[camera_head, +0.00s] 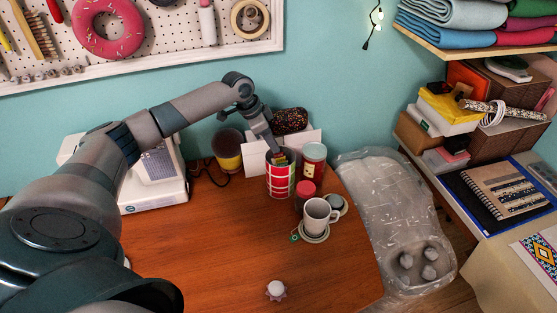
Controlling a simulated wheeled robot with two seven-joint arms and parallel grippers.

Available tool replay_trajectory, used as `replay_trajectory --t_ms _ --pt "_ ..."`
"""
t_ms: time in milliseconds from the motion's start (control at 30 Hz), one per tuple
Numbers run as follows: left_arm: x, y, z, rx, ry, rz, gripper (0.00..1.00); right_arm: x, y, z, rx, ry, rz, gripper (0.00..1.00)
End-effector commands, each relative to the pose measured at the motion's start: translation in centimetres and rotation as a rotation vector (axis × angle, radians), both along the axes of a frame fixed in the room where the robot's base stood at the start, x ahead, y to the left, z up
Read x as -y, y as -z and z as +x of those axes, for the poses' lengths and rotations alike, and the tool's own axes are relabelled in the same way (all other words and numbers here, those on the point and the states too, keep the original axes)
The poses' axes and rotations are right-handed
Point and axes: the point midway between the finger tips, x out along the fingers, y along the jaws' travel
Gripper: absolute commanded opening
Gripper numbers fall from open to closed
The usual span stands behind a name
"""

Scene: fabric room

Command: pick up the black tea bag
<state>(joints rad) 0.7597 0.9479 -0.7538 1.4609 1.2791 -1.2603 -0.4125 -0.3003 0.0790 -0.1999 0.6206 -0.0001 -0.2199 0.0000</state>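A red tin with pale bands (281,185) stands upright at the back of the wooden table, with small dark and yellowish items in its mouth. I cannot tell which of them, if any, is the black tea bag. My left gripper (276,151) points down at the tin's mouth, its tips at or just inside the rim. The fingers are too small and partly hidden to tell whether they are open or hold anything. A white mug (316,214) stands in front to the right, with a small green tag (294,238) beside its saucer. My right gripper is out of view.
A red-and-white canister (313,160) and a small red jar (304,190) crowd the tin's right side. A dark-and-yellow container (228,150) and a white machine (155,180) stand to the left. The table's front middle is clear except for a small pale knob-like object (276,290).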

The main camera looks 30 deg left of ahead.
Motion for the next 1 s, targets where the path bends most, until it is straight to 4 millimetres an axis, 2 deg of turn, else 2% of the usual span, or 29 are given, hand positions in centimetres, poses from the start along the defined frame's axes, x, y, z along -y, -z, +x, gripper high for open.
replay_trajectory --t_ms 33,133,300,733,767,800,1000 --pt "0.1 0.2 0.1 -0.003 -0.001 -0.001 0.09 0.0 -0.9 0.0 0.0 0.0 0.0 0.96" --pt "0.4 1.6 0.5 -0.004 -0.001 0.0 0.09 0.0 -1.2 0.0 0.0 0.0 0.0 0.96" --pt "0.6 2.6 0.8 -0.002 0.0 0.001 0.09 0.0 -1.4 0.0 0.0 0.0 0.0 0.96" --pt "0.6 2.7 0.8 0.0 0.0 0.001 0.09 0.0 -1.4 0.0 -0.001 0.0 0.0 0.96" --pt "0.6 2.6 0.8 0.0 0.0 0.001 0.07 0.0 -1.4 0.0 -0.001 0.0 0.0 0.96" --pt "0.6 2.6 0.8 0.0 0.0 0.001 0.0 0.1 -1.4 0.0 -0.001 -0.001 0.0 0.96" --pt "0.6 2.6 0.8 0.0 0.0 0.001 0.0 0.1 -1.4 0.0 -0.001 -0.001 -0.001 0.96"
